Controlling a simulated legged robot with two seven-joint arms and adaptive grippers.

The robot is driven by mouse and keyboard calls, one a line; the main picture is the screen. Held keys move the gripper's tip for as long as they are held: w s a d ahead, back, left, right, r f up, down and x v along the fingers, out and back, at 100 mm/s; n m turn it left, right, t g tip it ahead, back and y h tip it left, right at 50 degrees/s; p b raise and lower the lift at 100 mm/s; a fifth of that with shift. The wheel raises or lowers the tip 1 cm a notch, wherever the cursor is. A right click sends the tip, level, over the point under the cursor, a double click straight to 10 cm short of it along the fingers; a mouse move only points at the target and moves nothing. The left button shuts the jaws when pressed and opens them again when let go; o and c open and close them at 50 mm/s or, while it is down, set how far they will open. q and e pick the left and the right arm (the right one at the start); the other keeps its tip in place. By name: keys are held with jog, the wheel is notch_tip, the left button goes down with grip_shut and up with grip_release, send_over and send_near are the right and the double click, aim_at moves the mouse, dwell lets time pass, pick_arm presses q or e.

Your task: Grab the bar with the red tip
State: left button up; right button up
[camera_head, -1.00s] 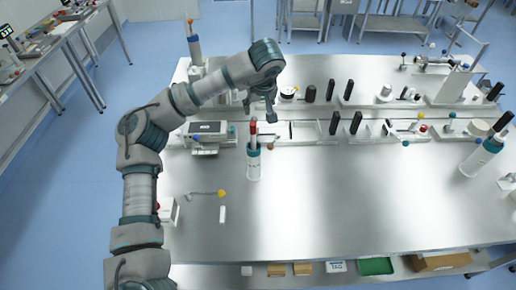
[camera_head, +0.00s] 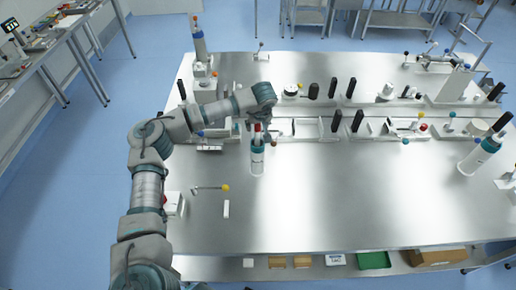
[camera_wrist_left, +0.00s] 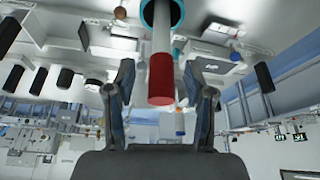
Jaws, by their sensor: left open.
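The bar with the red tip (camera_wrist_left: 161,80) stands upright in a white cylindrical holder with a teal rim (camera_head: 257,158), at the left-middle of the steel table. Only the top of the bar (camera_head: 257,128) shows in the head view. My left gripper (camera_head: 256,121) is at the top of the bar and partly covers it. In the left wrist view, the fingers of my left gripper (camera_wrist_left: 167,79) are apart, one on each side of the red tip, with visible gaps. My right gripper is not in view.
Black-handled fixtures (camera_head: 335,122) line the table's middle. A lever with a yellow knob (camera_head: 225,188) lies left. The front of the table is clear.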

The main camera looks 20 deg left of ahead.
pick_arm(q)
jog(key=shift+a+f, duration=0.1)
jog(key=shift+a, duration=0.1)
grip_shut()
jog(key=shift+d, duration=0.2)
